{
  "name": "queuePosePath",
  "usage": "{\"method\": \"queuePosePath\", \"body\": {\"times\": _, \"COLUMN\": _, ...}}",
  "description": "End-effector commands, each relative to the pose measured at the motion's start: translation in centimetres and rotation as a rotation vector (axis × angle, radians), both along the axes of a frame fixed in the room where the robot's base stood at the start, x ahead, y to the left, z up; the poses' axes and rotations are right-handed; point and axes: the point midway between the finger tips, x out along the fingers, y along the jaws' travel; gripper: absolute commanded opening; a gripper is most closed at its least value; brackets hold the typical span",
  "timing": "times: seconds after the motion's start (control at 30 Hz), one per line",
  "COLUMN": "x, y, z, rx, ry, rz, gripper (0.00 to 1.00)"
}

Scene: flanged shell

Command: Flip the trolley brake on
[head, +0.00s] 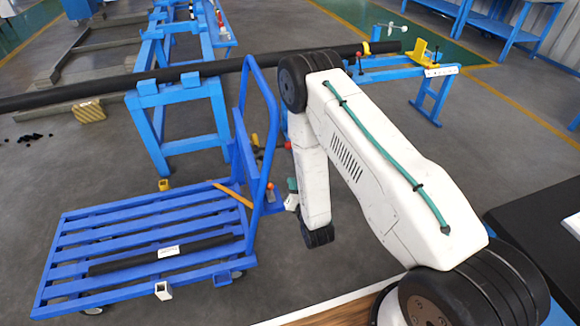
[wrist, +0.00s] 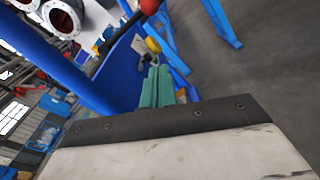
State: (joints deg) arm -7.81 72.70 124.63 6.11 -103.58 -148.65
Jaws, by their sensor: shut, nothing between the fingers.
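The blue trolley (head: 150,235) stands on the floor at the left of the head view, with a slatted deck and an upright tube handle (head: 262,95). By the handle are an orange bar (head: 233,194), a small orange knob (head: 270,186) and a red-ended dark lever (head: 287,146). I cannot tell for sure which is the brake. My gripper (head: 292,184) hangs just right of the handle's foot. In the wrist view its green fingers (wrist: 157,86) are together and empty. Beyond them are a blue plate (wrist: 120,72), a yellow knob (wrist: 153,44) and a red ball (wrist: 149,6), apart from the fingertips.
A long dark pipe (head: 120,81) lies on blue stands (head: 180,95) behind the trolley. Another blue stand (head: 425,100) is at back right. The floor between is clear.

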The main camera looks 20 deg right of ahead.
Motion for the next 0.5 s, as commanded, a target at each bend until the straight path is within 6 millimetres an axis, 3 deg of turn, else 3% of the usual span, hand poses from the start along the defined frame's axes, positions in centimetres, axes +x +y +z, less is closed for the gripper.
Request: {"method": "queuePosePath", "body": {"times": 0.5, "x": 9.9, "y": 0.5, "z": -0.5, "rx": 0.0, "ry": -0.004, "rz": 0.002, "gripper": 0.0}}
